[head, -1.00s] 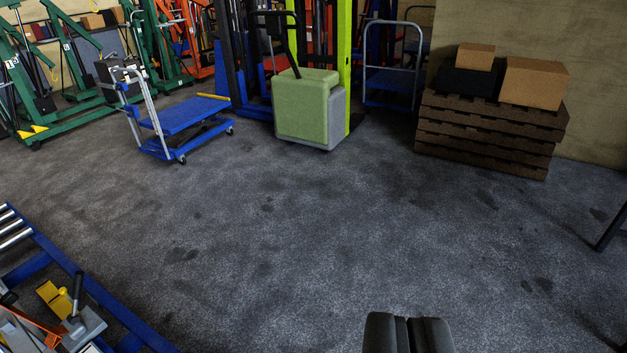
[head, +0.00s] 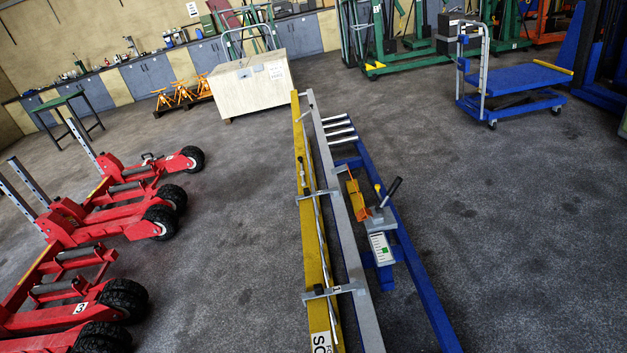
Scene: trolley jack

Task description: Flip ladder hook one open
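A long yellow beam (head: 308,220) and a grey rail (head: 342,215) run side by side from the front centre toward the back. A grey bracket with a dark knob and a small tag reading 1 (head: 335,289) lies across them near the front; it looks like ladder hook one. A similar bracket (head: 318,194) lies farther back. A thin rod (head: 319,235) runs along the beam past both brackets. I cannot tell whether either hook is open or closed. My gripper is not in view now.
Red wheeled jacks (head: 110,225) stand at left. A blue frame (head: 410,255) with rollers and a levered grey unit (head: 380,225) lies right of the rail. A wooden crate (head: 251,87) and blue trolley (head: 525,78) stand behind. Floor (head: 520,240) at right is clear.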

